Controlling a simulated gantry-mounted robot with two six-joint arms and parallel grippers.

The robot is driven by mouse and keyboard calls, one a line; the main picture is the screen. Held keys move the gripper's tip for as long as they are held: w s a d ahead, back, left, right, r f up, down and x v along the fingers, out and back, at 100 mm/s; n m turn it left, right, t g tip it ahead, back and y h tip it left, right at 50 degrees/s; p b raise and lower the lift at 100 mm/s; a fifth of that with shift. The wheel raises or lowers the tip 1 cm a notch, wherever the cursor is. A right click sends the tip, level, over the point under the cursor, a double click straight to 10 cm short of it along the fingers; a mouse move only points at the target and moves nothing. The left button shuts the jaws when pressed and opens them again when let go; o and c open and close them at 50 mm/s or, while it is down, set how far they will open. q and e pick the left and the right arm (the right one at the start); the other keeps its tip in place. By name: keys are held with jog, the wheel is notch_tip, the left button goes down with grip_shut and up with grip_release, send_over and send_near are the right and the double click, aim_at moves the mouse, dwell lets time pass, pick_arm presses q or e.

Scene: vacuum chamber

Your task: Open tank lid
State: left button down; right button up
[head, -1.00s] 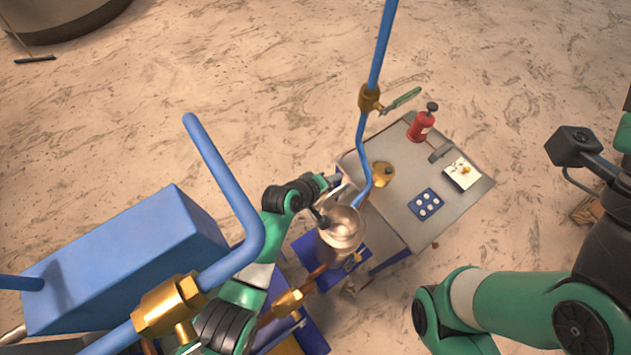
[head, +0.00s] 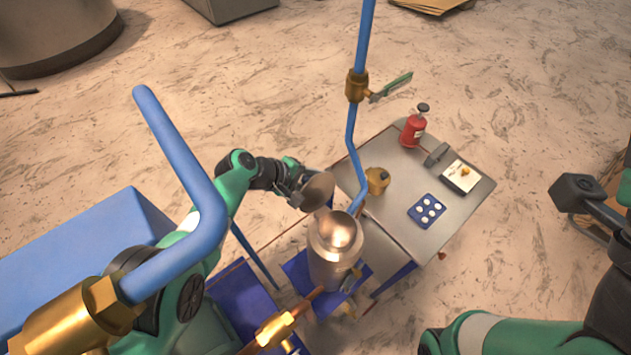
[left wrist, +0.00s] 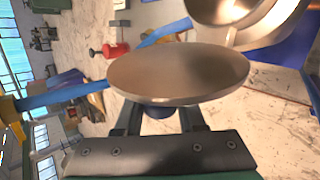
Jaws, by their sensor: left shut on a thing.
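The tank (head: 332,265) is an upright metal cylinder with a round, hollow top that shows uncovered in the head view. In the left wrist view, part of the tank's curved rim (left wrist: 288,28) shows at the upper right. The lid (head: 319,188) is a round, brownish metal disc beside and behind the tank's mouth, apart from it. My left gripper (head: 299,199) is shut on the lid. In the left wrist view, the lid (left wrist: 180,72) spans the middle, in front of the fingers, and hides their tips.
A blue pipe (head: 354,150) with a brass valve (head: 356,86) comes down close beside the lid and tank. A grey table (head: 400,180) holds a red bottle (head: 413,128), a brass pot (head: 377,181) and a blue tray (head: 427,210). A large blue pipe (head: 178,160) stands at left.

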pick_arm(q)
jog(key=c, duration=0.5)
grip_release()
